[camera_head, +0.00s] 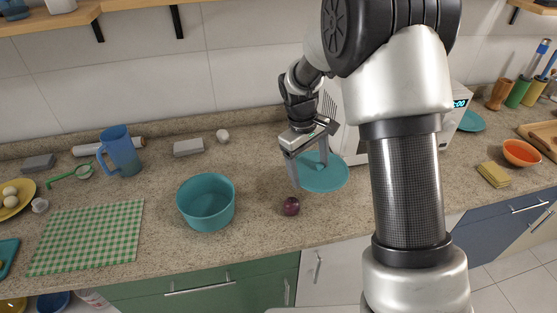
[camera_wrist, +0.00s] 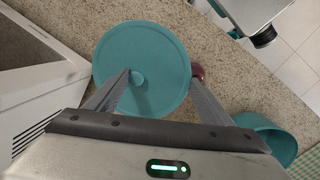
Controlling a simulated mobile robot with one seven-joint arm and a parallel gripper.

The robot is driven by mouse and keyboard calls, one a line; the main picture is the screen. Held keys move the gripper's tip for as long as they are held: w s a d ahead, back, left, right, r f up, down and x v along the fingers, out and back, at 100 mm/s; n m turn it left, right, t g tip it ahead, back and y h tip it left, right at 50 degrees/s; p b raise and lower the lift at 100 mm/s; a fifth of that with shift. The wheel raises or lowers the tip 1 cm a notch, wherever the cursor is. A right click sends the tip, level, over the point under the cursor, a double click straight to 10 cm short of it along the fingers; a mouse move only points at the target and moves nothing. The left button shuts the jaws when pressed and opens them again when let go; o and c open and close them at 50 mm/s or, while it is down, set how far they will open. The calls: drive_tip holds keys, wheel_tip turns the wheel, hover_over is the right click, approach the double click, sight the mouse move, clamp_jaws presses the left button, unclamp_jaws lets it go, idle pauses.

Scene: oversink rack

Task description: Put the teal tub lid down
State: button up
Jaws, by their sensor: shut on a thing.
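The teal tub lid (camera_head: 335,181) is a round disc with a small knob, at the counter's middle right in the head view. My gripper (camera_head: 310,177) is shut on the lid, one finger by the knob and the other at the rim. In the wrist view the lid (camera_wrist: 150,45) lies flat below my gripper (camera_wrist: 159,77), fingers spread across part of it. I cannot tell whether it touches the counter. The teal tub (camera_head: 207,217) stands open to the left; its edge shows in the wrist view (camera_wrist: 283,140).
A dark red onion (camera_head: 290,206) sits close to the lid, beside one finger. The white microwave (camera_head: 351,148) stands just behind. A green checked cloth (camera_head: 87,236) and a blue jug (camera_head: 120,152) are at left. Counter between tub and jug is clear.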

drive_tip(key=w+a+n+t+b, duration=0.1)
drive_tip(key=w+a+n+b, duration=0.15)
drive_tip(key=w+n, duration=0.5)
drive_tip(key=n+y+b, duration=0.2)
drive_tip(key=n, duration=0.8)
hover_over(279, 163)
drive_tip(key=shift+m+t, duration=0.25)
drive_tip(key=shift+t, duration=0.15)
drive_tip(key=f, duration=0.9)
drive_tip(key=shift+s, duration=0.25)
drive_tip(key=shift+f, duration=0.6)
drive_tip(key=o, duration=1)
drive_tip(key=shift+s+f, duration=0.1)
